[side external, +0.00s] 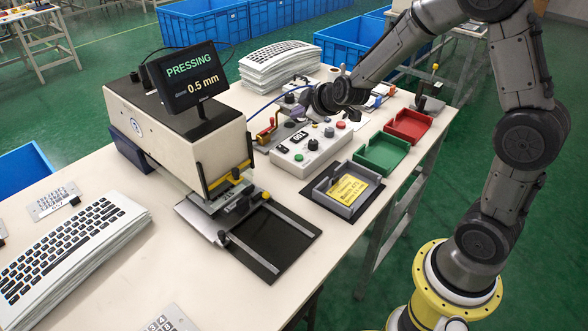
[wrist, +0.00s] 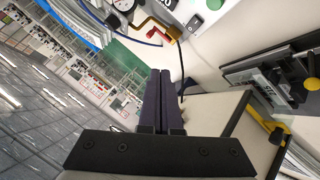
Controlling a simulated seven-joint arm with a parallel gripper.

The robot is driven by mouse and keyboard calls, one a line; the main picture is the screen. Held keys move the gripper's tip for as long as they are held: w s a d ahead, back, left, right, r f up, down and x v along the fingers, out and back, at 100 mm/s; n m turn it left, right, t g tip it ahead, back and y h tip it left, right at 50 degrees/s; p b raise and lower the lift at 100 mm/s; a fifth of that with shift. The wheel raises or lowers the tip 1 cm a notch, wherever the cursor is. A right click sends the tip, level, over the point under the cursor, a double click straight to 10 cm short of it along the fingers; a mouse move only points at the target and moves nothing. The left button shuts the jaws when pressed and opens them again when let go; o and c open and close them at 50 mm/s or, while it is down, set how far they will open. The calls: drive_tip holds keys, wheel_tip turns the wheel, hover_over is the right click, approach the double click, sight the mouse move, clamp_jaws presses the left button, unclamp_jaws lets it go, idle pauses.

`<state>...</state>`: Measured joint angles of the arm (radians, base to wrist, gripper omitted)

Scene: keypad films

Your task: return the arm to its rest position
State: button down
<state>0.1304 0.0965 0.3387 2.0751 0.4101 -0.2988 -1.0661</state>
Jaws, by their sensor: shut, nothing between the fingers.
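My gripper (side external: 298,108) is above the table behind the white control box (side external: 305,147), with my arm reaching in from the right. In the wrist view its two dark fingers (wrist: 160,74) lie side by side, shut, with nothing seen between them. The red-handled lever (side external: 266,134) is close to the gripper; it also shows past the fingertips in the wrist view (wrist: 162,31). I cannot tell whether the fingers touch anything. In the side view the fingertips are small and hard to make out.
The press (side external: 180,130) stands left of the gripper, its screen (side external: 188,75) reading "PRESSING 0.5 mm". A green tray (side external: 382,153), a red tray (side external: 408,126) and a grey holder with a yellow label (side external: 348,189) are at the right. Keyboard films (side external: 280,64) are stacked behind.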

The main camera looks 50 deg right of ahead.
drive_tip(key=s+a+r+t+y, duration=0.1)
drive_tip(key=s+a+r+t, duration=0.2)
drive_tip(key=r, duration=0.7)
drive_tip(key=s+a+r+g+y, duration=0.1)
drive_tip(key=s+a+r, duration=0.2)
drive_tip(key=s, duration=0.2)
drive_tip(key=s+a+r+y, duration=0.1)
drive_tip(key=s+a+r, duration=0.2)
drive_tip(key=s, duration=0.2)
drive_tip(key=s+f+m+g, duration=0.2)
drive_tip(key=s+f+g, duration=0.1)
drive_tip(key=s, duration=0.6)
drive_tip(key=s+f+m+g, duration=0.3)
drive_tip(key=s+f, duration=0.1)
drive_tip(key=s, duration=0.5)
drive_tip(key=shift+s+f+m, duration=0.3)
drive_tip(key=shift+s, duration=0.1)
idle(0.5)
